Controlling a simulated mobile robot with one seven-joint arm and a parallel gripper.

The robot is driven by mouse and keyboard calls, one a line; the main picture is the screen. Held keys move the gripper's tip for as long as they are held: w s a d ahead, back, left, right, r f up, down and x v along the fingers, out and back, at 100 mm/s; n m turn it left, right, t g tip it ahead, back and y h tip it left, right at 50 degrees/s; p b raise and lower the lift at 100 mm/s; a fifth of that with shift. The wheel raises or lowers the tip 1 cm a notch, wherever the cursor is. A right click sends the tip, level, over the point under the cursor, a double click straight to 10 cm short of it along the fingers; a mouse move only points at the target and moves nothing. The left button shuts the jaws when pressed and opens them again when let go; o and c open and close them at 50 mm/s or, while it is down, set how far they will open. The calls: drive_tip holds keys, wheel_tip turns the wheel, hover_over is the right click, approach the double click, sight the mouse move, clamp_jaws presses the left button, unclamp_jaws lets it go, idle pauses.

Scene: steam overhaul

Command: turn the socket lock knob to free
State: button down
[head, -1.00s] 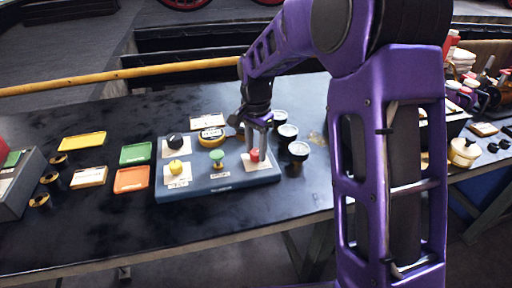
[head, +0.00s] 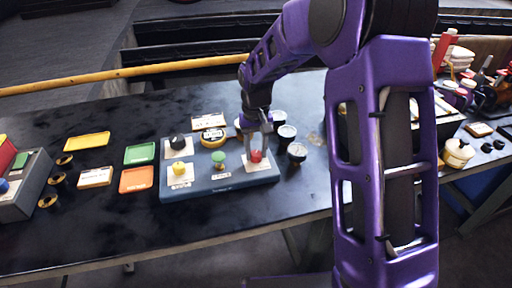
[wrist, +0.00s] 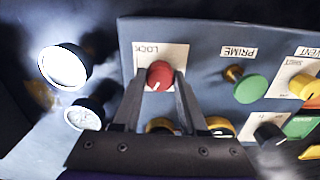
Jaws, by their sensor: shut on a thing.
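The socket lock knob is a red knob (head: 257,157) on a white plate at the right end of a blue-grey panel (head: 240,180). In the wrist view the red knob (wrist: 160,74) stands beside a label reading LOCK. My gripper (head: 257,151) reaches down from above and is shut on the red knob. In the wrist view its two fingers (wrist: 161,82) lie on either side of the knob. The knob's pointer and the plate's other markings are hidden or too small to read.
On the panel, left of the lock knob, are a green PRIME knob (head: 219,158), a yellow knob (head: 179,169) and a black knob (head: 177,142). Dark cups with pale tops (head: 297,151) stand close to the panel's right end. Coloured trays (head: 139,153) lie left of it. The bench front is clear.

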sight(255, 153)
drive_tip(key=n+p, duration=0.1)
drive_tip(key=n, duration=0.5)
drive_tip(key=shift+r+p, duration=0.1)
drive_tip(key=shift+p, duration=0.3)
idle(0.3)
drive_tip(key=shift+c, duration=2.2)
unclamp_jaws()
wheel_tip(255, 153, up, 17)
drive_tip(key=p, duration=0.1)
drive_tip(key=shift+r+p, duration=0.15)
drive_tip(key=shift+p, duration=0.15)
drive_tip(key=shift+a, duration=0.1)
